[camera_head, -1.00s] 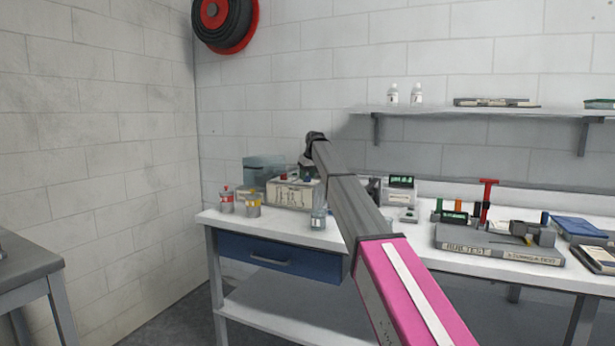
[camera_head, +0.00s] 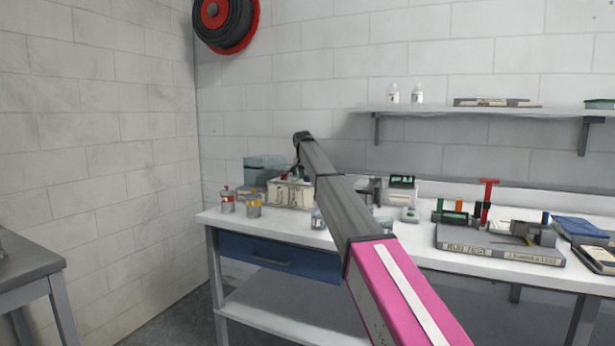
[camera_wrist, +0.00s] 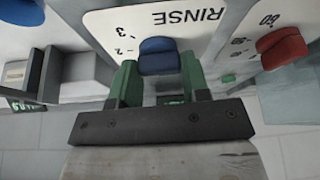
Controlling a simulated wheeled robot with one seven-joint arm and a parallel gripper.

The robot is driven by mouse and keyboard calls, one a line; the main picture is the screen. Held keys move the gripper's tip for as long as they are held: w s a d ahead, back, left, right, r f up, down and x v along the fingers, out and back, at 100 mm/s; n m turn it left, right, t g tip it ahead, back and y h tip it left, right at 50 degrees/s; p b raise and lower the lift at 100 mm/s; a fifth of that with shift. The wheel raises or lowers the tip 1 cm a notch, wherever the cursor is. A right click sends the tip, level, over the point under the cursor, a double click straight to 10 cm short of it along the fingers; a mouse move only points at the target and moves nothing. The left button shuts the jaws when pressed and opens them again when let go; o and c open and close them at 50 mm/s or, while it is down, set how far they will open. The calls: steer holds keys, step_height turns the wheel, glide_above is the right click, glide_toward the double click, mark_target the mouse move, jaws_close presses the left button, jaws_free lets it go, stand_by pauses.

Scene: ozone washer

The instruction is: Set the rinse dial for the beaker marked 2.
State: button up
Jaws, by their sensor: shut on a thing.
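In the wrist view, the blue rinse dial (camera_wrist: 158,56) sits on a white panel under the word RINSE, with the marks 3 and 2 at its left; the picture is upside down. My gripper (camera_wrist: 158,78) has its green fingers on either side of the dial and is shut on it. I cannot tell which mark the dial points at. In the head view, the cream washer box (camera_head: 289,194) stands at the back left of the bench, and my gripper is hidden behind my arm. I cannot read a 2 on any beaker.
A red dial (camera_wrist: 281,46) with its own scale sits right of the rinse dial. A red-labelled container (camera_head: 227,199) and a yellow-labelled one (camera_head: 253,205) stand left of the washer. Clear glassware (camera_head: 318,217) stands in front, partly behind my arm.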

steer(key=shift+m, duration=0.6)
steer(key=o, duration=0.9)
steer(key=v, duration=1.1)
steer(key=shift+w+a, duration=0.1)
steer(key=shift+a, duration=0.1)
